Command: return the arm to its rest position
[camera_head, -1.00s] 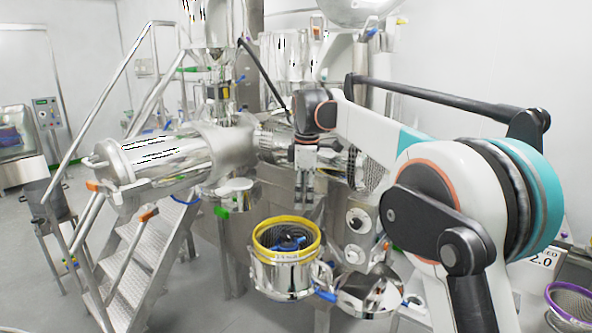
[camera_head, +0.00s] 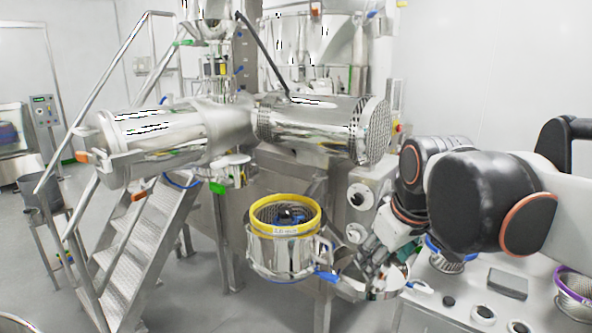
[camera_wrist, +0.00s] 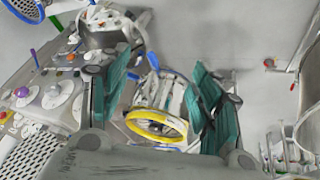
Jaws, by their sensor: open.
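My arm reaches in from the right edge of the head view, its wrist bent downward. My gripper (camera_head: 376,262) is low at the right of centre there, partly hidden among shiny parts. In the wrist view my gripper (camera_wrist: 160,78) shows two green fingers spread wide apart, with nothing held between them. A steel vessel with a yellow rim (camera_head: 285,232) stands left of my gripper in the head view, apart from it. In the wrist view the yellow rim (camera_wrist: 157,126) appears beyond the gap between the fingers.
A large steel drum machine (camera_head: 310,130) stands behind my arm. Metal steps (camera_head: 150,240) are at the left. A pale bench (camera_head: 450,300) with knobs and a purple-rimmed sieve (camera_head: 575,285) lies below my arm. Open floor shows at lower left.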

